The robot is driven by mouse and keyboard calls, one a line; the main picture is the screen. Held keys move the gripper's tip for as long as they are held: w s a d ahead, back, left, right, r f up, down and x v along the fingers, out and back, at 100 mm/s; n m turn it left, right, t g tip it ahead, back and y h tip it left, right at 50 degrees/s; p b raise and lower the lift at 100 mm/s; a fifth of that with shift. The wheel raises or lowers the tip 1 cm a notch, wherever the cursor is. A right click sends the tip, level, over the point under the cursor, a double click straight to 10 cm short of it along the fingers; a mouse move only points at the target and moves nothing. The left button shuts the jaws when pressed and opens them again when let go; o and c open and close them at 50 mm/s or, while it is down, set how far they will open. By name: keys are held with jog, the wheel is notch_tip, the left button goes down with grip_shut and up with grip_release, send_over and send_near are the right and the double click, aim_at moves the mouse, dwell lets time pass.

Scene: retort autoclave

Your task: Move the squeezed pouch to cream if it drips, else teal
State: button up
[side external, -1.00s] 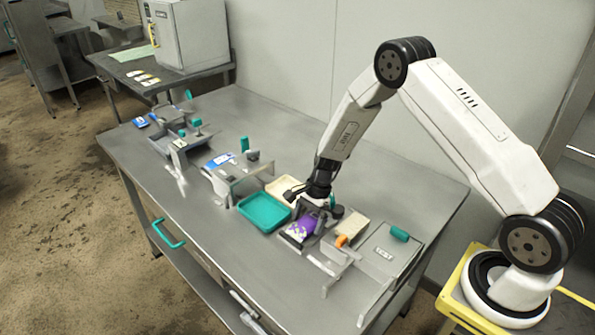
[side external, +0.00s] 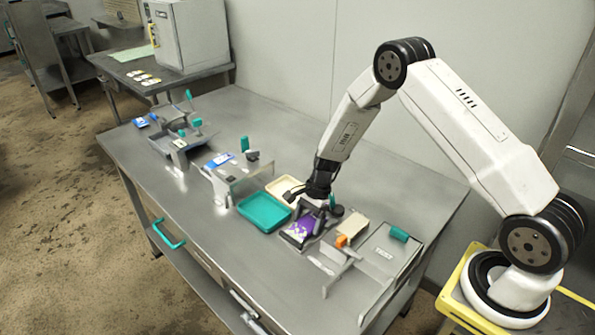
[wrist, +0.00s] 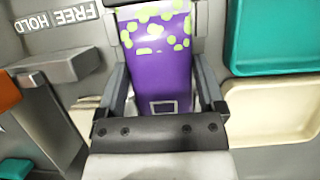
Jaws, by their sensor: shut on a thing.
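A purple pouch with yellow-green spots (side external: 301,227) is at the station under my gripper (side external: 312,217). In the wrist view the pouch (wrist: 158,60) fills the space between the two grey fingers of my gripper (wrist: 163,92), which are shut on it. No drip shows on its visible face; its underside is hidden. The teal tray (side external: 264,212) is just left of the gripper in the side view and at upper right in the wrist view (wrist: 272,38). The cream tray (side external: 279,186) is behind the teal one, partly hidden by my gripper, and shows below it in the wrist view (wrist: 275,112). Both trays look empty.
A metal fixture with an orange knob (side external: 341,240) and a teal-handled plate (side external: 375,255) stand close on the right. A label reading FREE and HOLD (wrist: 55,18) is beside the pouch. Another fixture with a blue pouch (side external: 220,160) stands left. The table's front left is clear.

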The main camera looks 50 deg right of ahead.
jog(key=shift+r, duration=0.1)
jog(key=shift+r, duration=0.8)
jog(key=s+r, duration=0.3)
jog(key=s, duration=0.1)
jog(key=s+r, duration=0.7)
jog(key=s, duration=0.1)
jog(key=shift+a+r, duration=0.15)
jog(key=shift+a, duration=0.2)
jog(key=shift+s+r, duration=0.25)
jog(key=shift+s, duration=0.25)
jog(key=shift+s+r, duration=0.2)
jog(key=shift+s, duration=0.3)
jog(key=shift+w+a, duration=0.1)
jog(key=w+n, duration=0.1)
jog(key=n, duration=0.1)
jog(key=a+n+g, duration=0.1)
jog(key=shift+w+r+n, duration=0.2)
jog(key=shift+w+n, duration=0.15)
jog(key=shift+n, duration=0.05)
jog(key=w+r+n+g+h, duration=0.1)
jog(key=w+n+h, duration=0.1)
jog(key=n, duration=0.5)
jog(key=w+a+r+n+g+h, duration=0.1)
jog(key=w+r+n+g+h, duration=0.1)
jog(key=w+n, duration=0.2)
jog(key=n, duration=0.3)
jog(key=shift+w+a+g, duration=0.15)
jog(key=shift+a+g, duration=0.05)
jog(key=shift+g, duration=0.1)
